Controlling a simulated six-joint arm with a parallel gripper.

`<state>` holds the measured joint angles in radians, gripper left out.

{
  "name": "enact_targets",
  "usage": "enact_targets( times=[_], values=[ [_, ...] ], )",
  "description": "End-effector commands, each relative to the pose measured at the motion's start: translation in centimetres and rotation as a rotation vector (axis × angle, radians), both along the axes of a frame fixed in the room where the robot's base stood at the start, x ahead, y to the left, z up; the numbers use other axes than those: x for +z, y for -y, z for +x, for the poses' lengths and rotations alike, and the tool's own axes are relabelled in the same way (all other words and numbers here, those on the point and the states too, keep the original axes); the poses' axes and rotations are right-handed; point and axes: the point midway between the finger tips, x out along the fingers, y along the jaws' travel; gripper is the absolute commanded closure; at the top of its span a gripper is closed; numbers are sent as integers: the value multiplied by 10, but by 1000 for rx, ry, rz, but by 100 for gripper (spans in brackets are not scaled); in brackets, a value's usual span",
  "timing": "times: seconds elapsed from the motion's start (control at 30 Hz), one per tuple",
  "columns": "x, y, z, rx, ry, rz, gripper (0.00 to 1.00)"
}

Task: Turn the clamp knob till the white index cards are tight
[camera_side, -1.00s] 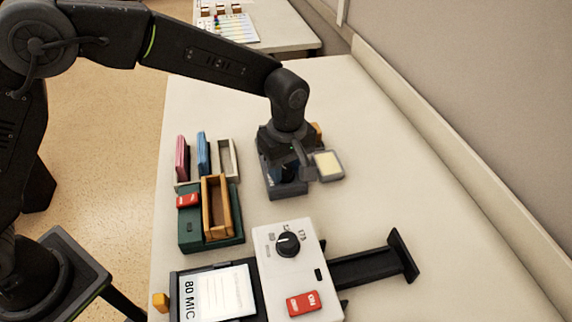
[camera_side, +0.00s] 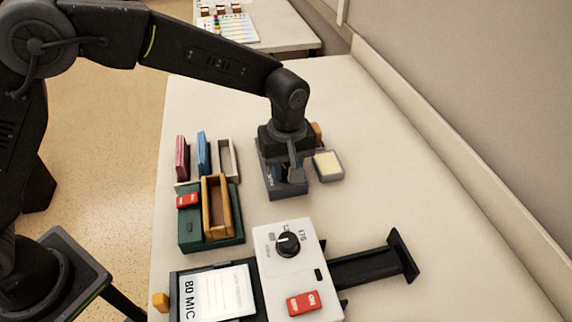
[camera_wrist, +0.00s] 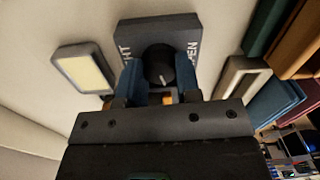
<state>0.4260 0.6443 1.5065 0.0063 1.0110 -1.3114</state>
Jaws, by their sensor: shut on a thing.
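A dark grey clamp block (camera_wrist: 160,30) fills the top middle of the wrist view, with lettering at its left and right sides, partly hidden; "PEN" reads at right. Its round black knob (camera_wrist: 159,65) with a pale pointer line stands between my gripper's two blue fingers (camera_wrist: 160,78), which are shut on it. In the side view my gripper (camera_side: 285,182) is low over the clamp (camera_side: 271,188) and hides the knob. I cannot make out the white index cards; an orange thing (camera_side: 317,131) shows behind my gripper.
A grey pad with a cream top (camera_side: 328,165) lies close right of my gripper. Pink (camera_side: 182,157), blue (camera_side: 203,153) and white (camera_side: 228,159) holders stand left, behind a green box (camera_side: 190,231) with a wooden tray (camera_side: 217,207). A white-topped machine (camera_side: 275,268) is in front.

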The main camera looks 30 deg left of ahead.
Motion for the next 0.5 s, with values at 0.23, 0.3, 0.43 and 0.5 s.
enact_targets(
  times=[0.23,0.3,0.43,0.5],
  values=[
    [1,0,0,-201,1,1,92],
    [1,0,0,-253,1,0,92],
    [1,0,0,-341,1,0,92],
    [1,0,0,-381,1,0,92]
  ],
)
